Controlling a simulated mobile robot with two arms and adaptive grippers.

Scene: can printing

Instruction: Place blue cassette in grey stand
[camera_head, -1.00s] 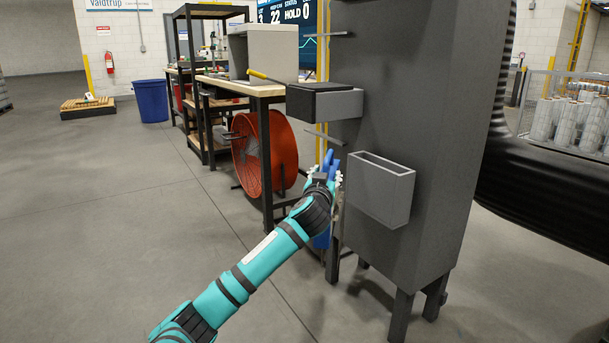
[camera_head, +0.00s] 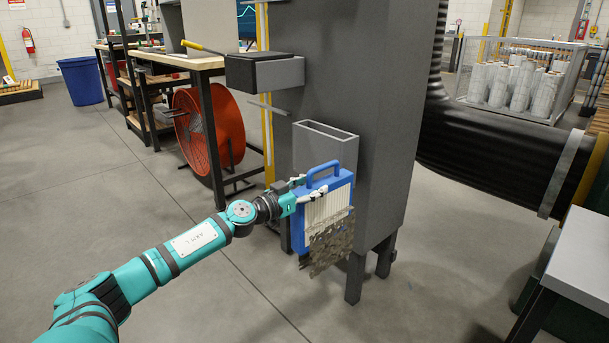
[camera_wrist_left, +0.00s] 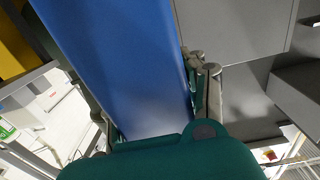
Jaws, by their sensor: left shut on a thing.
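The blue cassette (camera_head: 346,186) has a handle on top, a white ribbed face and a ragged grey-brown patch at its lower part. My left gripper (camera_head: 308,194) is shut on it at its left side and holds it upright, off the floor. In the left wrist view the cassette (camera_wrist_left: 130,60) fills the middle between the fingers (camera_wrist_left: 155,105). The grey stand (camera_head: 325,128) is an open-topped box on the side of the dark grey cabinet. The cassette is in front of it and below its rim, hiding its lower part. My right gripper is not in view.
The tall grey cabinet (camera_head: 385,110) stands behind the stand. A box with a black top (camera_head: 262,70) juts from it at upper left. A black duct (camera_head: 490,145) runs right. A grey table (camera_head: 580,245) is at the right edge. Floor in front is clear.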

